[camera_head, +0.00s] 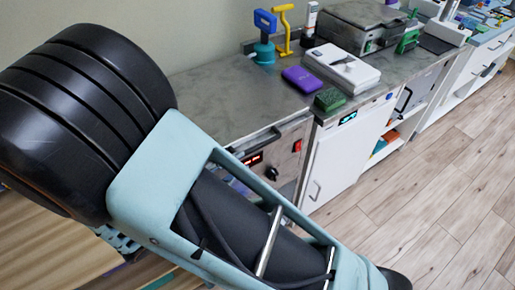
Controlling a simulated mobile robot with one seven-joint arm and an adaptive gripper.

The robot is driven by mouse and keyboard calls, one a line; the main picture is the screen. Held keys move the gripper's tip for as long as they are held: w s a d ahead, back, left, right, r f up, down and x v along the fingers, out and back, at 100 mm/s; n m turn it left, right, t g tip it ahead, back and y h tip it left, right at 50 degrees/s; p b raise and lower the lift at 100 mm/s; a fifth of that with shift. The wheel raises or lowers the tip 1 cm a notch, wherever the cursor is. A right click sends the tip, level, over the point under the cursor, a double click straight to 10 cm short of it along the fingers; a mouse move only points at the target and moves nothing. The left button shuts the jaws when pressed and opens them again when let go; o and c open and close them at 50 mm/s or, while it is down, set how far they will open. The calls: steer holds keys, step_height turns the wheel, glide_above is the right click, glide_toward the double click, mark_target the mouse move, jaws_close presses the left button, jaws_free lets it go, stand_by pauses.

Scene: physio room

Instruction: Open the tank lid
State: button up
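No part is plainly marked as the tank. A grey metal box with a flat, lid-like top (367,14) stands at the back of the counter, and its top looks closed. A steel-fronted unit (283,150) with a red display, a dark knob and a bar handle (262,139) is set under the near part of the counter, partly hidden by my arm. I cannot tell which of the two is the tank. My light-blue and black arm fills the left and lower middle of the view. My gripper is not in view.
The grey counter (215,95) holds a purple box (304,80), a green block (329,99), a white device (342,68), a blue-and-teal tool (264,40) and a yellow tool (284,30). A white cabinet (345,150) stands below. Wooden floor (430,195) at right is clear.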

mark_target(255, 149)
steer(key=x, duration=1)
steer(key=shift+w+a, duration=0.1)
steer(key=shift+w, duration=0.2)
steer(key=shift+c, duration=0.4)
jaws_close()
